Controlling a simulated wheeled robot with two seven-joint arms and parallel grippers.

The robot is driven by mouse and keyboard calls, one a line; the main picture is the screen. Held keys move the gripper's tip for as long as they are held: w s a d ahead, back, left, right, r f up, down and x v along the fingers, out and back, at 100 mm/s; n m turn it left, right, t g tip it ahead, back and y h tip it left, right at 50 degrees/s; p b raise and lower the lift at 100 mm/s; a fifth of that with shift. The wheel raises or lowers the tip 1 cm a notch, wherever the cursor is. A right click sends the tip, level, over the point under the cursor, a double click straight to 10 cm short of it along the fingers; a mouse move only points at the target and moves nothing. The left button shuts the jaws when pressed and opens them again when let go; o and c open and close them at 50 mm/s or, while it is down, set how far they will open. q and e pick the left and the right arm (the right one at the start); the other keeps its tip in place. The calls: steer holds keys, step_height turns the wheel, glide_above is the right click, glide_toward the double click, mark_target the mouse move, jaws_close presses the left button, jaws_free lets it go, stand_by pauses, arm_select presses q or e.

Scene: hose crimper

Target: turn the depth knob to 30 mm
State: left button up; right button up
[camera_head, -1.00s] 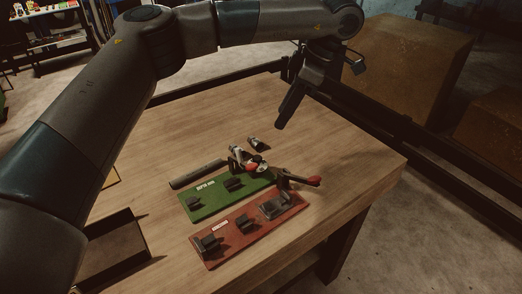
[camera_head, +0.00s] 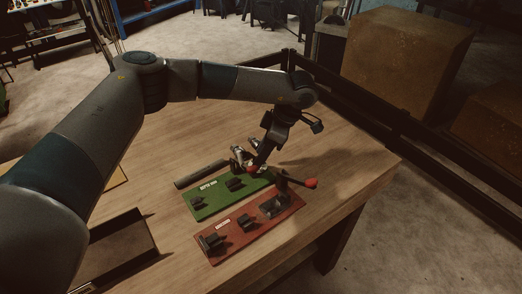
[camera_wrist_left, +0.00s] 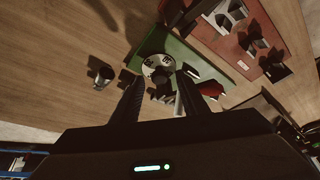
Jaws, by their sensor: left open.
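The round depth knob (camera_wrist_left: 158,65), with a pale face and dark markings, is on the green depth board (camera_wrist_left: 186,62) in the left wrist view. In the head view the board (camera_head: 212,205) lies mid-table, and my gripper partly hides its far end. My left gripper (camera_wrist_left: 160,92) is open, its two dark fingers pointing toward the knob. The knob lies ahead of the gap between the fingertips; I cannot tell whether they touch it. In the head view the left gripper (camera_head: 259,160) is over the far end of the board. The dial setting is unreadable. My right gripper is out of view.
A red board (camera_head: 225,248) with dark blocks and a red-tipped lever (camera_head: 310,183) lies in front of the green one. A dark bar (camera_head: 202,173) lies behind. A small metal fitting (camera_wrist_left: 101,76) stands near the gripper. A dark tray (camera_head: 118,250) is at front left.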

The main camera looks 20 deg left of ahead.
arm_select(q)
steer(key=shift+f, duration=0.2)
jaws_close()
